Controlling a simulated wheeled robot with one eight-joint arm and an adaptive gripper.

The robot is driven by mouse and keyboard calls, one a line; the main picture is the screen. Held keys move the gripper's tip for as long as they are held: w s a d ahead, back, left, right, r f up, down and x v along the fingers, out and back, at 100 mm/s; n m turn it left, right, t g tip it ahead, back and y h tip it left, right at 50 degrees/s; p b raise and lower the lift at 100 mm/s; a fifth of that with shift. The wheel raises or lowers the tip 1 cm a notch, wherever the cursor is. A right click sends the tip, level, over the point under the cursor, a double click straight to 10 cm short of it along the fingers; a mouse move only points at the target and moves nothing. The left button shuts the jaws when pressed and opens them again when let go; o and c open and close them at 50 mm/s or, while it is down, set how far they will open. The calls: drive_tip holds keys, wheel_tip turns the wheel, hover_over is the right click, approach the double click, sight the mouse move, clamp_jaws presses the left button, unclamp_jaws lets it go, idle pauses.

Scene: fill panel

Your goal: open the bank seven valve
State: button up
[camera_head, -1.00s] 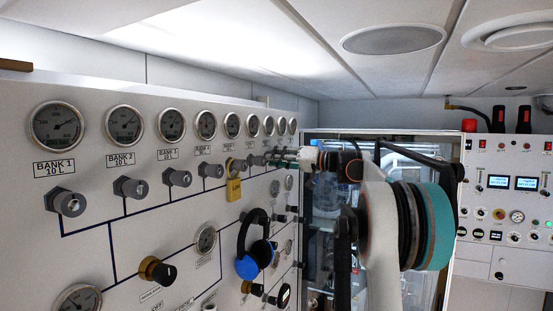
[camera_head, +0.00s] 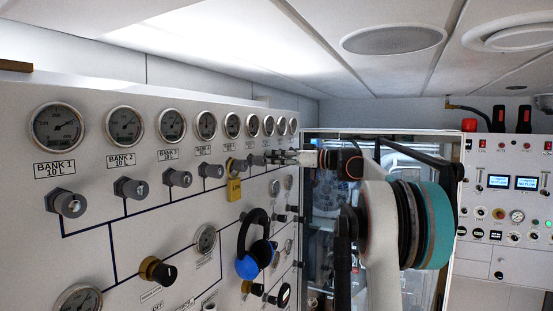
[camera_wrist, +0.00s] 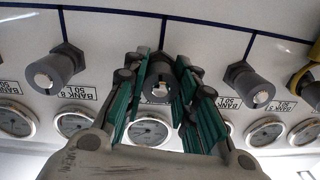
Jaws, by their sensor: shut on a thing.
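The bank seven valve (camera_wrist: 158,80) is a dark grey knob between the BANK 8 valve (camera_wrist: 52,72) and another valve (camera_wrist: 248,84) on its right in the wrist view. My gripper (camera_wrist: 161,62) has its green-padded fingers on both sides of the knob and is shut on it. The BANK 7 label is hidden behind the fingers. In the head view my gripper (camera_head: 288,157) reaches the far end of the upper valve row, and the held knob is mostly hidden there.
The panel (camera_head: 90,215) carries a row of gauges (camera_head: 57,127) above the valves. A yellow padlock tag (camera_head: 234,189) hangs near a middle valve. A black and blue headset (camera_head: 247,266) hangs lower on the panel. Neighbouring knobs stand close to my fingers.

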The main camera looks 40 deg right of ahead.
drive_tip(key=shift+f, duration=0.15)
drive_tip(key=o, duration=1.1)
drive_tip(key=v, duration=1.2)
